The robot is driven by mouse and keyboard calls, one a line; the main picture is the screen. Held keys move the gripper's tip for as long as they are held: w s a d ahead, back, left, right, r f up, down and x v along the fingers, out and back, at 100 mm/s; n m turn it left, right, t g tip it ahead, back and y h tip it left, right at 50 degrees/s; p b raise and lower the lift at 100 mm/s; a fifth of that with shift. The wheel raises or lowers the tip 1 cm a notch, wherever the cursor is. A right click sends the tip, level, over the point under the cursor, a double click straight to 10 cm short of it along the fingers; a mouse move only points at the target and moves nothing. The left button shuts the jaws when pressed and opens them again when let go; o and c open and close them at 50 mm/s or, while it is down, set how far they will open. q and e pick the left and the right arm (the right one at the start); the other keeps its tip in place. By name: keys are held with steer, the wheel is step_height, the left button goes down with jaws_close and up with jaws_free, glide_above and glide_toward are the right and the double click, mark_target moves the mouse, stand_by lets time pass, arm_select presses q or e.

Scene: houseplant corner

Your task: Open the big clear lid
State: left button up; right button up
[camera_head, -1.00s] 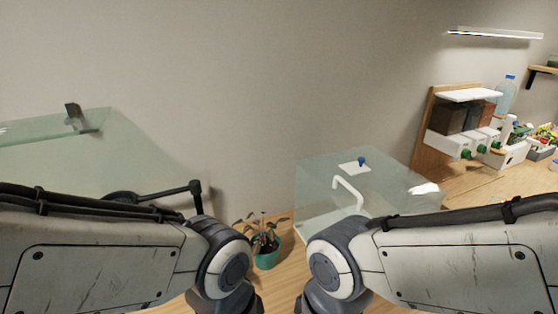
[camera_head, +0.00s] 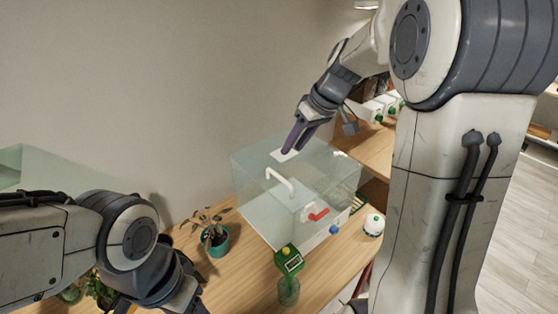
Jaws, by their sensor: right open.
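The big clear lid (camera_head: 322,158) is the see-through top of a clear box (camera_head: 262,207) on the wooden table; it looks closed. A white plate (camera_head: 280,155) lies on the lid near its back left. My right gripper (camera_head: 294,148) is open, its purple fingers pointing down at this plate. The fingers cover part of the plate, and I cannot tell whether they touch it. A white curved handle-like piece (camera_head: 280,178) shows at the box's front. My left gripper (camera_head: 186,302) is partly in view at the bottom edge, its fingertips cut off.
A potted plant (camera_head: 216,240) stands left of the box. A green bottle (camera_head: 289,276) stands in front, and a white round item (camera_head: 373,225) to the right. A red piece (camera_head: 318,214) and a blue knob (camera_head: 334,230) show at the box's front.

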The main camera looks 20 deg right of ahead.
mark_target(276, 173)
steer(key=p+x, duration=0.2)
steer(key=x, duration=0.7)
steer(key=shift+a+f, duration=0.15)
steer(key=shift+f, duration=0.25)
jaws_close()
stand_by(0.9)
